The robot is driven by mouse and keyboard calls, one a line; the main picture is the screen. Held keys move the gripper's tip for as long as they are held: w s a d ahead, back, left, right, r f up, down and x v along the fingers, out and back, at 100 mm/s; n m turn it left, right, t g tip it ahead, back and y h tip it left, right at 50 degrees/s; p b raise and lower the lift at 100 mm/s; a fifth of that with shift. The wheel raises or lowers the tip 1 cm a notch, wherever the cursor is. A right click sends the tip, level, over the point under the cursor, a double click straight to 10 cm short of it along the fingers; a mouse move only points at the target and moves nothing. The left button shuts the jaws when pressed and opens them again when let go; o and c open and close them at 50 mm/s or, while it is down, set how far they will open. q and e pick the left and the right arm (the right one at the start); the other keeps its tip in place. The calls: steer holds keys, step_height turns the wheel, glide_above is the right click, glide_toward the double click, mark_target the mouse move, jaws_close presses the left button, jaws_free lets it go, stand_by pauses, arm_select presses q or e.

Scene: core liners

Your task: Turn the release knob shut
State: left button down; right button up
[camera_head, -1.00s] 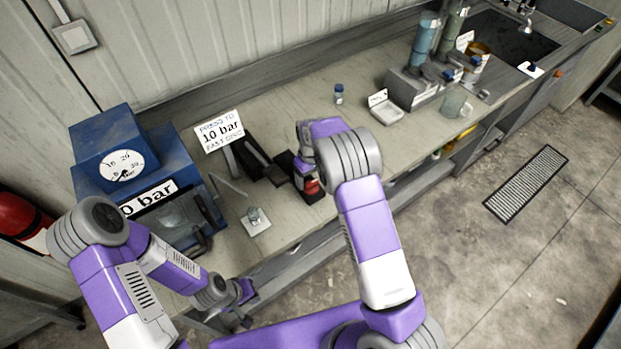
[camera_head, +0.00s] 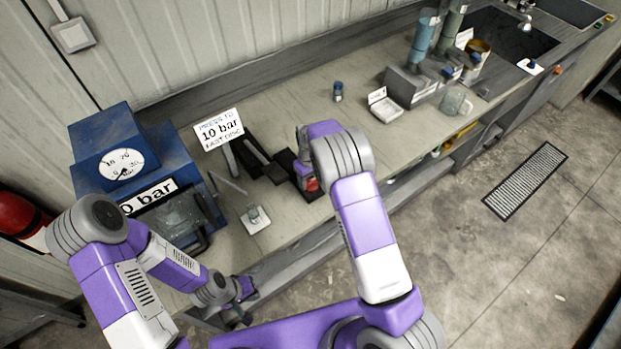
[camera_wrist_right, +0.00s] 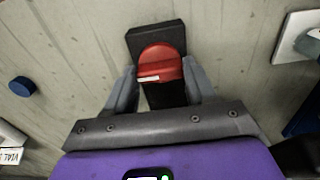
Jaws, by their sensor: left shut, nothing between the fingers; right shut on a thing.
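The red release knob (camera_wrist_right: 160,62) sits on a black block (camera_wrist_right: 168,34) in the right wrist view, with a white mark across its front. My right gripper (camera_wrist_right: 160,85) is shut on it, one finger on each side. In the head view only a small part of the red knob (camera_head: 312,185) shows below my right gripper (camera_head: 306,178). My left gripper (camera_head: 245,290) is shut and empty, low at the bench's front edge.
A blue press (camera_head: 170,150) with a round gauge (camera_head: 122,164) stands left of the knob. A "10 bar" sign (camera_head: 218,130) stands behind it. A small white plate (camera_head: 256,219) lies in front. A blue-capped vial (camera_head: 338,92) and white tray (camera_head: 385,110) are to the right.

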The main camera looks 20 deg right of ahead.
steer(key=shift+m, duration=0.3)
steer(key=m+b, duration=0.1)
steer(key=m, duration=0.2)
steer(key=shift+m, duration=0.3)
steer(key=m+b, duration=0.1)
steer(key=m, duration=0.3)
steer(key=shift+m, duration=0.3)
steer(key=m, duration=0.4)
steer(key=shift+m, duration=2.5)
steer(key=o, duration=1)
steer(key=shift+o, duration=0.2)
